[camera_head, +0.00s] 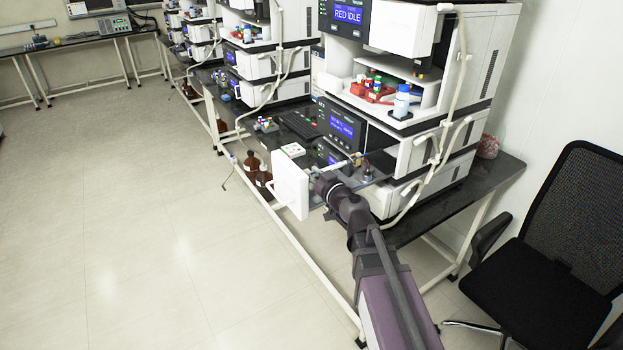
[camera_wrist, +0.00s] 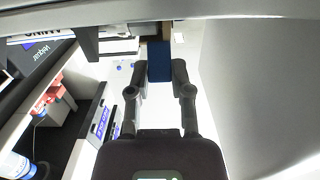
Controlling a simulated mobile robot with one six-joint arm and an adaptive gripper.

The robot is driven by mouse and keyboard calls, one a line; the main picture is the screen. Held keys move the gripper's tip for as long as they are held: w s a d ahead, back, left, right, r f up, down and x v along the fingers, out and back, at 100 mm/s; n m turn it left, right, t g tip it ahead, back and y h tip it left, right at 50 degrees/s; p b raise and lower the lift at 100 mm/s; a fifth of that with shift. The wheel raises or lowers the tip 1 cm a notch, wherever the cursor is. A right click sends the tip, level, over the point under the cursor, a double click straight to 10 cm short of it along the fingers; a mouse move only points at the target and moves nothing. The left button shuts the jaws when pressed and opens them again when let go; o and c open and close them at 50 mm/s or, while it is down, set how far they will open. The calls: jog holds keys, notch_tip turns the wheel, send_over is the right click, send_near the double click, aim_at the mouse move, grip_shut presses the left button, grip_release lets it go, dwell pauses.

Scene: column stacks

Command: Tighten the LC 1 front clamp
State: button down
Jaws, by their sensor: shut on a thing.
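My gripper (camera_wrist: 160,82) shows in the wrist view with its two fingers on either side of a blue block-shaped part (camera_wrist: 160,62). It is shut on this part; I cannot tell for sure that it is the front clamp. In the head view my arm's dark end reaches to the front of the nearest instrument stack (camera_head: 342,127), beside an open white door (camera_head: 291,186). A thin pale column-like rod (camera_head: 340,163) lies just beyond my wrist. My fingertips and the blue part are hidden there.
The nearest stack's upper display reads "RED IDLE". A red vial rack (camera_head: 372,91) and a white bottle (camera_head: 402,101) stand on its shelf. Brown bottles (camera_head: 258,171) are left of the door. A black chair (camera_head: 545,255) stands at right. Floor at left is clear.

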jog(key=shift+b, duration=0.35)
dwell(0.3)
jog(key=c, duration=0.5)
grip_release()
jog(key=shift+a+r+p, duration=0.1)
jog(key=shift+r+p, duration=0.15)
jog(key=shift+p, duration=0.8)
jog(key=g+p, duration=0.1)
jog(key=p, duration=0.1)
jog(key=w+g+h+p, duration=0.1)
jog(key=p, duration=0.2)
jog(key=shift+a+r+h, duration=0.25)
jog(key=shift+r+h, duration=0.05)
jog(key=shift+r, duration=0.05)
